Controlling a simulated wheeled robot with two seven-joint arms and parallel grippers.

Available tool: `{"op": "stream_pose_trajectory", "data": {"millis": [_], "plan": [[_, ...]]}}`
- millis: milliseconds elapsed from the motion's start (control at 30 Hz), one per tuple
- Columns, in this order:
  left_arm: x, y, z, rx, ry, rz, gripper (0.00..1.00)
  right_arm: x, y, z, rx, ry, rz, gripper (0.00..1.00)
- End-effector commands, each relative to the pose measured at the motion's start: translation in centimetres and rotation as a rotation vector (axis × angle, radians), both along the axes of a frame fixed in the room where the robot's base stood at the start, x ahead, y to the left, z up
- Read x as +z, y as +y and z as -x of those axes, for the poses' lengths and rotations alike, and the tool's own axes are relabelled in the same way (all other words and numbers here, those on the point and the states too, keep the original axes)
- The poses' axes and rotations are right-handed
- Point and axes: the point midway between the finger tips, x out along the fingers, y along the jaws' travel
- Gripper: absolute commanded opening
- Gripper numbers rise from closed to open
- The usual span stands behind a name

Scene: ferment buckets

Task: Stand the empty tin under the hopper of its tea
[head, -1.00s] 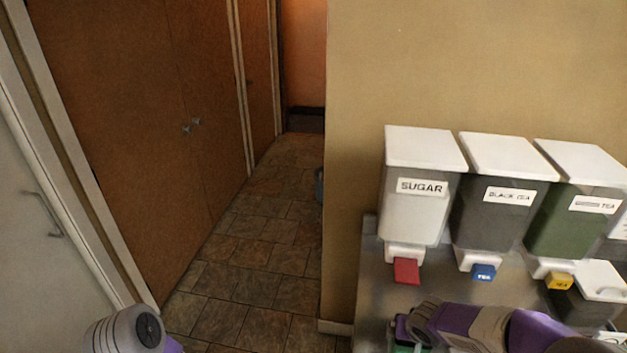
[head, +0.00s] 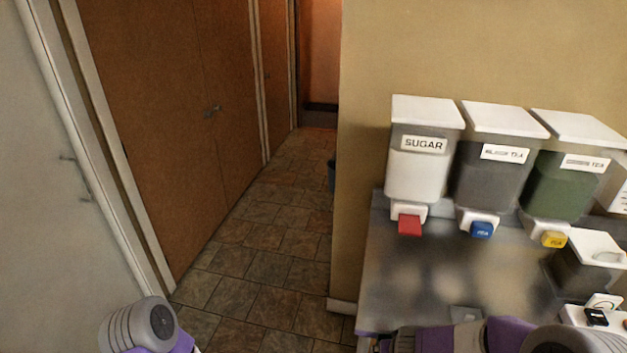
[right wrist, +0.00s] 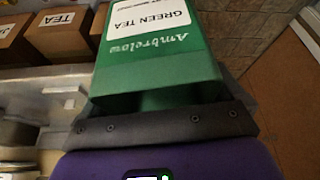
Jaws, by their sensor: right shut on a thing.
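My right gripper (right wrist: 165,122) is shut on a green tin (right wrist: 155,65) that fills the middle of the right wrist view. The tin's white label reads GREEN TEA, with "Ambrelow" below it. Three lidded hoppers stand against the wall: sugar (head: 417,175), black tea (head: 490,180) with a blue outlet, and a green hopper (head: 562,185) with a yellow outlet. The green hopper's label ends in TEA; its first word is blurred. My left gripper is out of view.
The metal counter (head: 440,275) below the hoppers is largely clear on its left. A dark box with a white lid (head: 590,260) stands at the right, near a white item with a black switch (head: 597,317). Brown boxes (right wrist: 60,38) show in the right wrist view. Tiled floor lies left.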

Motion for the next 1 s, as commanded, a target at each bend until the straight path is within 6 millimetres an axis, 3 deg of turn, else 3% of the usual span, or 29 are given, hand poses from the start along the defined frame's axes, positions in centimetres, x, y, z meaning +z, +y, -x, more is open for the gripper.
{"op": "stream_pose_trajectory", "data": {"millis": [33,100,333,567,800,1000], "plan": [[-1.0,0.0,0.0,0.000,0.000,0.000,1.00,-1.5,0.8,0.3,0.026,0.004,-0.005,0.61],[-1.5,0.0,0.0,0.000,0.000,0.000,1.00,-2.4,1.6,0.6,0.048,0.005,-0.009,0.61],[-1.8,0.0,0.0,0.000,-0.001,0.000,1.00,-3.2,2.4,1.0,0.071,0.008,-0.018,0.61],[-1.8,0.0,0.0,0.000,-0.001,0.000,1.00,-2.7,2.3,0.9,0.068,0.003,-0.016,0.61],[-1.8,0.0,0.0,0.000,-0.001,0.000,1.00,0.3,2.1,0.6,0.063,-0.002,-0.010,0.61],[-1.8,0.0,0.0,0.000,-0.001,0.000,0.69,1.7,2.3,0.8,0.070,0.005,-0.016,0.61]]}}
